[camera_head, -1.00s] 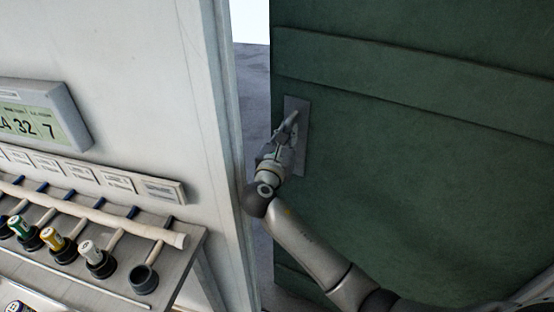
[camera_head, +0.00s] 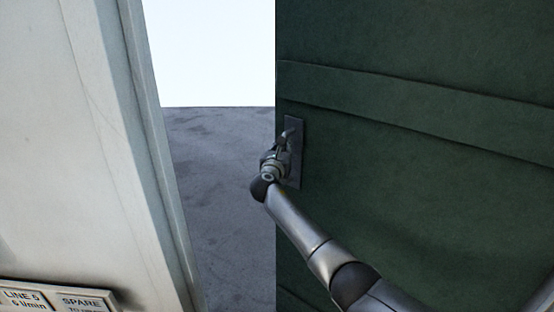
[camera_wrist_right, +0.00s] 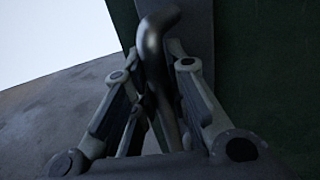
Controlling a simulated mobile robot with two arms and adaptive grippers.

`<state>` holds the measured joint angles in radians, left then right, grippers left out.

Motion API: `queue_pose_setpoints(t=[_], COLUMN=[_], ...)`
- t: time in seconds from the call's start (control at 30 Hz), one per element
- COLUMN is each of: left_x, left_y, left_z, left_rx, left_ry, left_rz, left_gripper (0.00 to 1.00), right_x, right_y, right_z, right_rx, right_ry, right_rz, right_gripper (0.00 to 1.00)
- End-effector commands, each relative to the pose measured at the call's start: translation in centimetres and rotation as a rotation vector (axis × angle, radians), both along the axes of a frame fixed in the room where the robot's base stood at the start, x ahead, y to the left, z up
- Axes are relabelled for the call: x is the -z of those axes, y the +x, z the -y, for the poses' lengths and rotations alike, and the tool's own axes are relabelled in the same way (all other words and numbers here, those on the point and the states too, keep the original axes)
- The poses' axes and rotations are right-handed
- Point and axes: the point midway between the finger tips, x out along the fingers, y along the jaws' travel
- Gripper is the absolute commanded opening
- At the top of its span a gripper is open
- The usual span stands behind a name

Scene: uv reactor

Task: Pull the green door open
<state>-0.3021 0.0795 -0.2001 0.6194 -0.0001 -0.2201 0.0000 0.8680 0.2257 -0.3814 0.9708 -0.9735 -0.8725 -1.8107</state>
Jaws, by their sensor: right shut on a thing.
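The green door (camera_head: 420,190) fills the right half of the head view and stands open, with a wide gap between its left edge and the white wall. A grey metal plate (camera_head: 294,178) sits near that edge. My right gripper (camera_head: 284,142) is at the plate. In the right wrist view a dark curved handle (camera_wrist_right: 152,45) runs down between the fingers of my right gripper (camera_wrist_right: 158,100), which is shut on it. In the head view the gripper mostly hides the handle. My left gripper is not in view.
The white wall and frame (camera_head: 90,150) stand left of the opening. Grey ground (camera_head: 225,190) and bright sky (camera_head: 210,50) show through the gap. Labels reading "LINE 5" and "SPARE" (camera_head: 82,303) are at the bottom left.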

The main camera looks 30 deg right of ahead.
Motion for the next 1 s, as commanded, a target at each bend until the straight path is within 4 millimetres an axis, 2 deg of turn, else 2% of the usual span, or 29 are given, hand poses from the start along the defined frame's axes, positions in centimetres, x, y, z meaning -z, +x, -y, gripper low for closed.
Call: queue_pose_setpoints(t=[0.1,0.3,0.77,0.8,0.93,1.0], left_x=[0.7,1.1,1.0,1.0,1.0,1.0], left_y=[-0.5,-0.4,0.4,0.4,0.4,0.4], left_z=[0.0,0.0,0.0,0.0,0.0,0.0], left_rx=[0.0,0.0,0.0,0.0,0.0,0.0], left_ry=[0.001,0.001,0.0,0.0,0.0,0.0], left_rz=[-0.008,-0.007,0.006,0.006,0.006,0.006], left_gripper=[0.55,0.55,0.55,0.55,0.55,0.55], right_x=[0.1,0.1,0.0,0.0,0.0,0.0], right_y=[0.8,1.5,1.6,1.6,1.6,1.6], right_z=[1.2,2.2,2.5,2.5,2.5,2.5], right_rx=[-0.002,-0.005,-0.005,-0.005,-0.005,-0.005], right_ry=[-0.003,-0.002,-0.002,-0.002,-0.002,-0.002], right_rz=[-0.001,-0.002,-0.002,-0.002,-0.001,-0.001], right_gripper=[0.0,0.0,0.0,0.19,0.35,0.37])
